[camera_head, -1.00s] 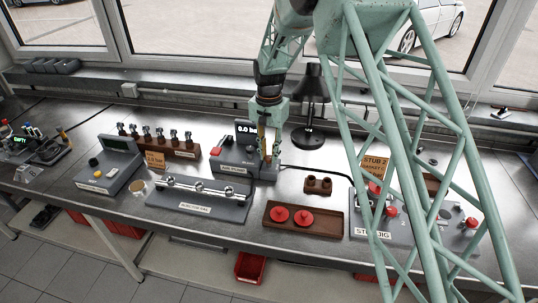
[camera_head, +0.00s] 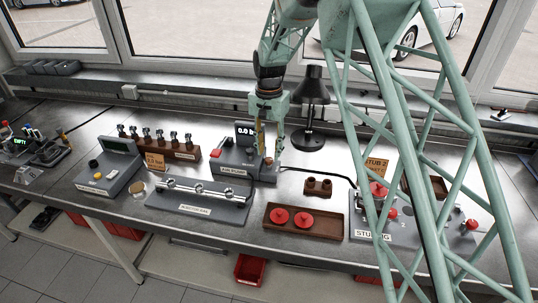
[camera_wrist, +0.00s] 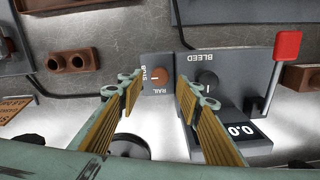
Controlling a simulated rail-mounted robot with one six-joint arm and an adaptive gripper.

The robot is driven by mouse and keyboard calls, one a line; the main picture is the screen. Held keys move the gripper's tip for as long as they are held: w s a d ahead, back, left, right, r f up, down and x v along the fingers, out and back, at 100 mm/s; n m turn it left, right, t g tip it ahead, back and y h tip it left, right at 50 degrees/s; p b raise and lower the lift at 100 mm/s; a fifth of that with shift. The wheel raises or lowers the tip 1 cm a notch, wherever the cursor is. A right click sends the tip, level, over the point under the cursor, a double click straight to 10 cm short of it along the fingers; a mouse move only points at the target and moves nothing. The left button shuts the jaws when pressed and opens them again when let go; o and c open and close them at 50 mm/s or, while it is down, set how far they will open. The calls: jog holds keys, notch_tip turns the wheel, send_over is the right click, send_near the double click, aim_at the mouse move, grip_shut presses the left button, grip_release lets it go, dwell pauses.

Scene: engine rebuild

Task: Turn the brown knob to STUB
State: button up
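The brown knob (camera_wrist: 161,77) is round and sits on a grey panel in the wrist view. The panel has the words STUB (camera_wrist: 145,73), beside the knob on the left, and RAIL (camera_wrist: 159,91), below it. A pale mark shows on the knob, but I cannot tell exactly which label it points to. My gripper (camera_wrist: 158,86) is open, with the knob showing between its two fingertips and clear of both. In the head view my gripper (camera_head: 269,146) hangs above the right part of the hand pump unit (camera_head: 236,172); the knob (camera_head: 268,161) shows small below.
A black BLEED knob (camera_wrist: 208,80), a red-topped lever (camera_wrist: 287,45) and a 0.0 display (camera_wrist: 241,130) stand right of the brown knob in the wrist view. A black lamp (camera_head: 309,138) stands close behind my gripper. A tray with red caps (camera_head: 275,230) lies in front.

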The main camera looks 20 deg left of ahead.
aim_at(270, 159)
notch_tip(270, 159, up, 9)
dwell(0.5)
dwell(0.5)
jog(key=s+d+r+t+b, duration=0.1)
jog(key=s+d+r, duration=0.5)
jog(key=d, duration=0.4)
jog(key=s+d+r+b, duration=0.1)
jog(key=s+d+r, duration=0.4)
jog(key=d+r, duration=0.4)
jog(key=s+d+r+t+b, duration=0.15)
jog(key=s+d+r, duration=0.4)
jog(key=d, duration=0.55)
jog(key=s+d+r+b, duration=0.2)
jog(key=s+d, duration=1)
jog(key=s, duration=0.4)
jog(key=s+d+f+b, duration=0.1)
jog(key=s+d+f, duration=0.1)
jog(key=s, duration=0.7)
jog(key=s+d+f+n+t+b, duration=0.1)
jog(key=s+d+f, duration=0.2)
jog(key=s, duration=0.5)
jog(key=shift+s+d+f, duration=0.3)
jog(key=shift+s+d, duration=0.05)
jog(key=shift+d, duration=0.35)
